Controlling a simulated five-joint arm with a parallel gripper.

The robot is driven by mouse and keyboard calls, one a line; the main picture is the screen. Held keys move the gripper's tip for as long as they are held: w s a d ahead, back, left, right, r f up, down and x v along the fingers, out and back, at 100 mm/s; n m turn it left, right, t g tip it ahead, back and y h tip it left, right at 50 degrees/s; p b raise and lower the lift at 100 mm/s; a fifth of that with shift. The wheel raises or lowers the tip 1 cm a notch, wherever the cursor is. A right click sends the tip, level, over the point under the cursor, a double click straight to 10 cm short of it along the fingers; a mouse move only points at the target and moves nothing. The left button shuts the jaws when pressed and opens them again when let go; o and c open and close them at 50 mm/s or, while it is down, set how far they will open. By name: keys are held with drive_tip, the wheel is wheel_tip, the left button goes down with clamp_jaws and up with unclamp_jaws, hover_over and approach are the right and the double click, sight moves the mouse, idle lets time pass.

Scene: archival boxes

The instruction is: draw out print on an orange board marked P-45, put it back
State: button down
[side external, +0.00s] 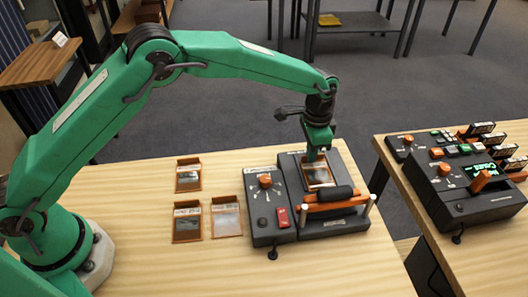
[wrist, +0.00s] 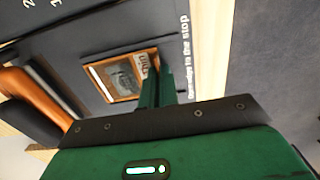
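A print on an orange board (side external: 318,175) lies on the dark bed of a tabletop device (side external: 345,220). In the wrist view the same board (wrist: 124,76) shows a grey picture and a pale label, whose marking I cannot read. My gripper (side external: 318,157) points down at the board's far edge. In the wrist view its narrow green fingers (wrist: 156,85) stand close together at the label end and hide part of that edge. I cannot tell whether they pinch the board. Three more framed prints lie on the table: one farther back (side external: 188,175) and two nearer, left (side external: 187,223) and right (side external: 226,217).
The device has an orange bar with a black handle (side external: 329,194) in front of the board, and a control panel (side external: 266,205) on its left. A second table at right carries another console (side external: 465,190) and several upright orange-based cartridges (side external: 481,129). The front tabletop is clear.

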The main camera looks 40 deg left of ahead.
drive_tip(key=c, duration=1.6)
unclamp_jaws()
drive_tip(key=shift+r, duration=3.95)
drive_tip(key=shift+o, duration=0.2)
